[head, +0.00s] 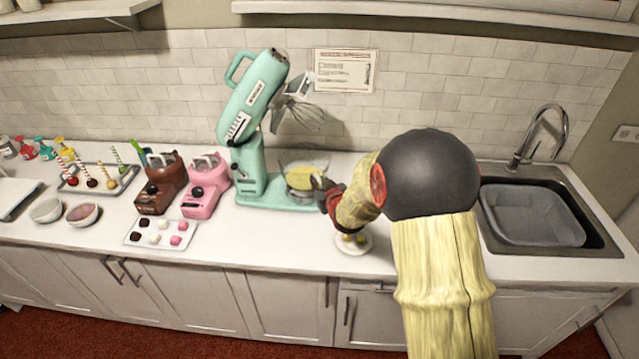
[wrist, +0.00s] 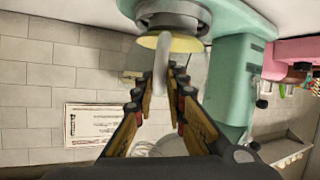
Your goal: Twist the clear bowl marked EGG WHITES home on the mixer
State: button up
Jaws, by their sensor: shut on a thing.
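The mint-green mixer (head: 250,165) stands against the back wall with its head tilted up and a wire whisk (head: 303,115) hanging from it. A clear bowl (head: 304,165) with yellow contents sits upright over the mixer's base. I cannot read any marking on it, nor tell whether it is locked. My gripper (head: 324,190) is at the bowl's right side, shut on its clear handle. In the wrist view, the fingers (wrist: 163,82) close around a pale, see-through upright part of the bowl, with the yellow contents (wrist: 178,44) beyond. The bowl's foot is partly hidden.
Pink (head: 203,190) and brown (head: 163,185) small machines stand left of the mixer, with a tray of sweets (head: 160,234) before them. A small saucer (head: 352,244) with yellow pieces lies under my arm. A sink (head: 545,215) is at right.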

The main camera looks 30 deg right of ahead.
aim_at(307, 181)
grip_shut()
jog(key=shift+a+m+h+b, duration=0.3)
jog(key=shift+a+h+b, duration=0.1)
jog(key=shift+b, duration=0.6)
jog(key=shift+w+a+m+h+b, duration=0.1)
jog(key=shift+a+m+h+b, duration=0.25)
jog(key=shift+m+h+b, duration=0.05)
jog(key=shift+a, duration=0.1)
jog(key=shift+w+a+r+m+g+h+p, duration=0.15)
jog(key=shift+a+m+g+h+p, duration=0.35)
jog(key=shift+p, duration=0.3)
jog(key=shift+w+a+m+g+h+p, duration=0.3)
jog(key=shift+a+m+h+p, duration=0.35)
jog(key=shift+p, duration=0.8)
jog(key=shift+a+m+h+p, duration=0.1)
jog(key=shift+m+h+p, duration=0.15)
jog(key=shift+h+p, duration=0.15)
jog(key=shift+a+p, duration=0.15)
jog(key=shift+p, duration=0.2)
